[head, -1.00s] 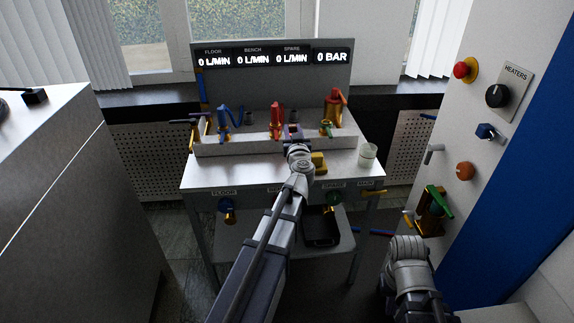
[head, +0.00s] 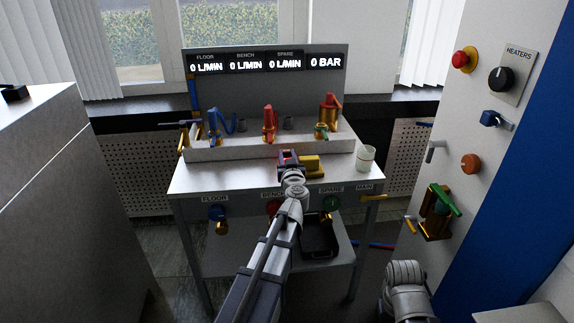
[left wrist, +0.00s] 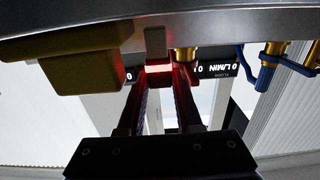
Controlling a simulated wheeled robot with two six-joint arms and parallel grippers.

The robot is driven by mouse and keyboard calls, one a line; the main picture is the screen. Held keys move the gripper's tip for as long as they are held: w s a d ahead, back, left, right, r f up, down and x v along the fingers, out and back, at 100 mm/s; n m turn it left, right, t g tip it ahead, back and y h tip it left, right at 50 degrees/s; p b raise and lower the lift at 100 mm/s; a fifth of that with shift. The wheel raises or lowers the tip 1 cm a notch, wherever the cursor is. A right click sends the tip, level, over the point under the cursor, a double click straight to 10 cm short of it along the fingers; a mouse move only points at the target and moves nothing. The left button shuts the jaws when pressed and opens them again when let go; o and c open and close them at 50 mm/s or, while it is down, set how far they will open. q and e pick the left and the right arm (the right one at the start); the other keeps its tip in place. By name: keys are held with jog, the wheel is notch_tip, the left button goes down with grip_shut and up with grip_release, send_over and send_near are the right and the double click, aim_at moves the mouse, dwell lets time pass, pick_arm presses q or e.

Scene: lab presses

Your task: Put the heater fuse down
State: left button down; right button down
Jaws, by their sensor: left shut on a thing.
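My left gripper (head: 290,159) is at the bench top, just left of a yellow block (head: 312,166). It is shut on a small piece, which I take to be the heater fuse (left wrist: 155,42). In the left wrist view the piece shows a pale grey end and a red-lit part between the fingers (left wrist: 160,95). That view appears upside down, with the yellow block (left wrist: 75,68) beside the piece. I cannot tell whether the fuse touches the bench (head: 215,178).
A white cup (head: 365,158) stands at the bench's right end. Blue, red and green valves (head: 268,124) line the raised ledge behind. A black tray (head: 319,236) sits on the lower shelf. The heater panel (head: 500,80) stands at the right.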

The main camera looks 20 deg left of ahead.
pick_arm(q)
jog(key=shift+f, duration=0.6)
jog(key=shift+r, duration=0.15)
jog(key=c, duration=0.9)
grip_release()
jog(key=shift+f, duration=0.2)
jog(key=shift+o, duration=0.2)
